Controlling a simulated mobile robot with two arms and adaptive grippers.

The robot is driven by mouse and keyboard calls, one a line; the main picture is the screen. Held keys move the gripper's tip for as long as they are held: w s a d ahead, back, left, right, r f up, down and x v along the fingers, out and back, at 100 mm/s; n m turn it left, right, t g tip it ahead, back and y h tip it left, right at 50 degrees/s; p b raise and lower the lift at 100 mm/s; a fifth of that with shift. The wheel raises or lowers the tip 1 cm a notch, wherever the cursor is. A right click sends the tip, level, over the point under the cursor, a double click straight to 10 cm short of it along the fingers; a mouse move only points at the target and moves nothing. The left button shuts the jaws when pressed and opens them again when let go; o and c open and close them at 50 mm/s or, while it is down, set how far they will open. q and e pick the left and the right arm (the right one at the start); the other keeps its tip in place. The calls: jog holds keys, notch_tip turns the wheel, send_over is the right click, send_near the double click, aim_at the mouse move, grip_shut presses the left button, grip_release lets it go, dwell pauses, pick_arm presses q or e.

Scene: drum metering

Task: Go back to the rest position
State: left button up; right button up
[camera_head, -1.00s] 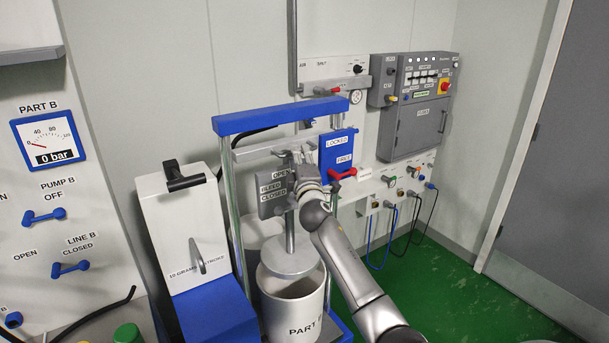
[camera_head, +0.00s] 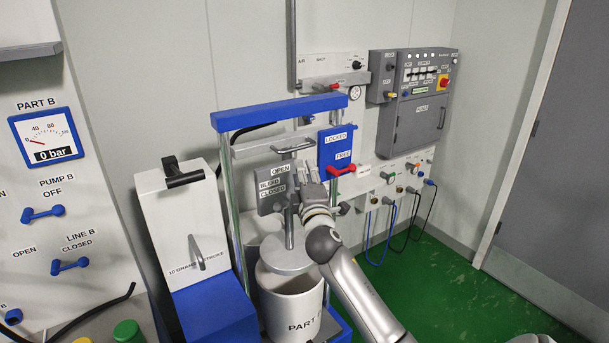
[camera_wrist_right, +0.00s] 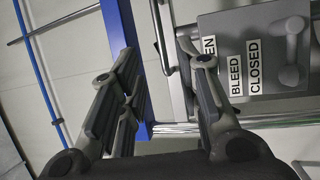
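My right gripper (camera_head: 311,172) is in front of the drum press, just right of the grey OPEN/BLEED/CLOSED plate (camera_head: 266,199). In the right wrist view, the fingers of this gripper (camera_wrist_right: 163,78) are spread with nothing between them. The same grey plate (camera_wrist_right: 240,82) shows at the upper right there, with a pale grey lever (camera_wrist_right: 292,52) near CLOSED. A T-shaped handle (camera_head: 294,149) stands on the press rod, clear of the fingers. My left gripper is not in view.
The blue LOCKED/FREE plate (camera_head: 335,145) with its red lever (camera_head: 342,170) is close to the right gripper. Below are the round press plate (camera_head: 287,256) and the white drum (camera_head: 290,298). The blue crossbar (camera_head: 280,110) is above. Green floor (camera_head: 440,295) lies open at right.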

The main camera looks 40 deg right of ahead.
jog(key=s+a+f+m+g+y+b, duration=0.1)
jog(key=s+a+f+g+y, duration=0.15)
jog(key=f, duration=1.15)
jog(key=s+a+f+g+y+b, duration=0.1)
jog(key=s+a+f+g+b, duration=0.15)
jog(key=f, duration=1.25)
jog(key=s+a+f+m+g+y, duration=0.1)
jog(key=a+f+y, duration=0.15)
jog(key=f, duration=1.15)
jog(key=s+a+f+m+g+y+b, duration=0.1)
jog(key=s+a+f+g, duration=0.15)
jog(key=s+f, duration=0.6)
jog(key=s+a+f+m+g+y+b, duration=0.15)
jog(key=s+a+f, duration=0.35)
jog(key=f, duration=0.7)
jog(key=s+a+f+m+g+b, duration=0.1)
jog(key=s+f, duration=0.4)
jog(key=s, duration=0.6)
jog(key=s+a+f+m+g+b, duration=0.1)
jog(key=s+a+f, duration=0.4)
jog(key=s, duration=0.7)
jog(key=s+a+f+m+g+y+b, duration=0.1)
jog(key=s+a+f+m+g, duration=0.1)
jog(key=s+f, duration=0.5)
jog(key=s+a+g, duration=0.1)
jog(key=s+g, duration=0.1)
jog(key=s, duration=0.3)
jog(key=shift+s+f+m, duration=0.1)
jog(key=shift+s+m, duration=0.05)
jog(key=shift+m, duration=0.1)
